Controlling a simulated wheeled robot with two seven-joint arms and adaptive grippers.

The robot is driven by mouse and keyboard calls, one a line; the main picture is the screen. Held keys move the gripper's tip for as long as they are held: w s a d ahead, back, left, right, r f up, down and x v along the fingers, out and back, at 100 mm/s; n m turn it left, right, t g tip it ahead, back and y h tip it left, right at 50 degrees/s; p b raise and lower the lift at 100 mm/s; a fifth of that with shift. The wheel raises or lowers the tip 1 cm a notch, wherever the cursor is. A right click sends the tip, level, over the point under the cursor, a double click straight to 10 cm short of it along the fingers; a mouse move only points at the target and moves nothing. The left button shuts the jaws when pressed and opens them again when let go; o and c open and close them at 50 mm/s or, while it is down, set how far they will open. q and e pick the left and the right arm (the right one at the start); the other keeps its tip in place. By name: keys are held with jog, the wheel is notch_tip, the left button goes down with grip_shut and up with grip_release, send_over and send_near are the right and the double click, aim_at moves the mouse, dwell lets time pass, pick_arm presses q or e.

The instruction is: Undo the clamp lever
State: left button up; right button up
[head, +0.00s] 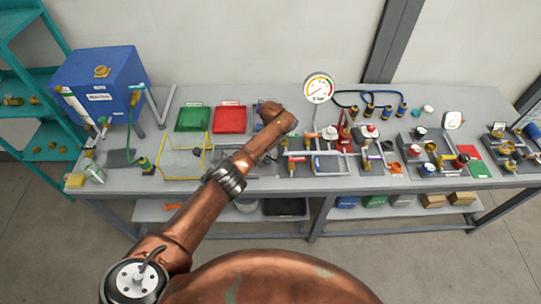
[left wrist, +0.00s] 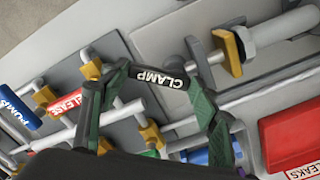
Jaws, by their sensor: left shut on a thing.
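The clamp lever (left wrist: 165,79) shows in the left wrist view as a dark bar with a white CLAMP label, lying between the green and black fingertips of my left gripper (left wrist: 157,72). The gripper is shut on this lever, with one finger at each end of the label. The lever's pivot is hard to make out. In the head view my copper-coloured left arm reaches over the bench, and its wrist hides the gripper and the lever. My right gripper is in neither view.
In the left wrist view, a red labelled part (left wrist: 75,104) and a blue PUMPS part (left wrist: 18,108) lie left among pipes and brass fittings; a red LEAKS tray (left wrist: 290,135) is at right. The head view shows a green tray (head: 193,119), gauge (head: 318,88) and blue tank (head: 98,85).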

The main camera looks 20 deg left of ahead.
pick_arm(q)
jog(key=n, duration=0.2)
jog(key=w+n+b, duration=0.1)
jog(key=n, duration=0.1)
jog(key=shift+d+f, duration=0.1)
jog(key=shift+d, duration=0.05)
jog(key=shift+w+n+b, duration=0.15)
jog(key=shift+n+b, duration=0.35)
jog(key=shift+n, duration=0.5)
jog(key=shift+w+n+b, duration=0.15)
jog(key=shift+n+b, duration=0.35)
jog(key=shift+n, duration=0.5)
jog(key=o, duration=1.2)
jog(key=shift+c, duration=0.2)
jog(key=shift+r, duration=0.2)
notch_tip(320, 180, up, 12)
jog(key=shift+f, duration=0.15)
